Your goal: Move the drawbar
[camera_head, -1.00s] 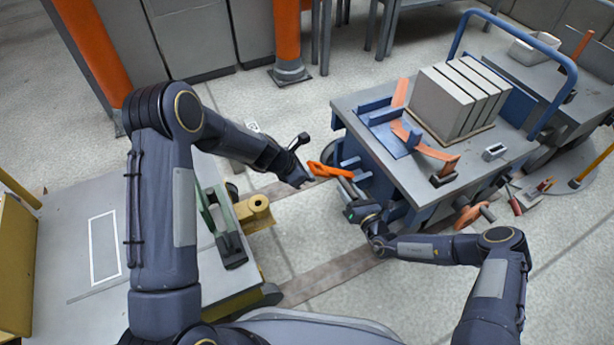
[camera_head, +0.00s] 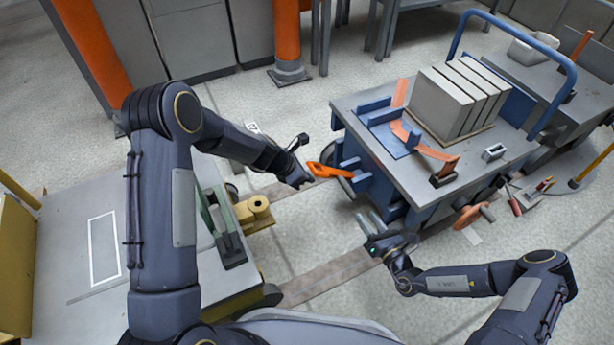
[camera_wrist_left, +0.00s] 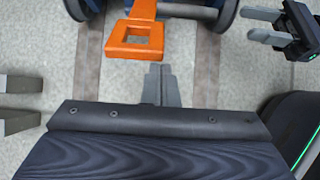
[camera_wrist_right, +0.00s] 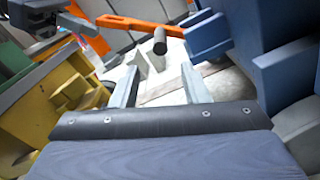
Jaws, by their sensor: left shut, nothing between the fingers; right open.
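The orange drawbar (camera_head: 330,171) sticks out from the near left end of the blue cart (camera_head: 392,194), over the floor. In the left wrist view its square open loop (camera_wrist_left: 133,41) points towards me. My left gripper (camera_wrist_left: 160,72) is shut and empty, just short of the loop and slightly to its right. In the head view, my left gripper (camera_head: 308,182) is at the drawbar's free end. My right gripper (camera_head: 368,222) is open and empty, below the drawbar and beside the cart. In the right wrist view the drawbar (camera_wrist_right: 135,23) lies beyond the open fingers (camera_wrist_right: 160,88).
A grey-topped platform (camera_head: 75,285) with a yellow coupling (camera_head: 255,212) stands at left. The cart carries grey slabs (camera_head: 440,105) and an orange bent strip (camera_head: 425,145). An orange post (camera_head: 287,35) stands behind. Bare floor (camera_head: 310,235) lies between platform and cart.

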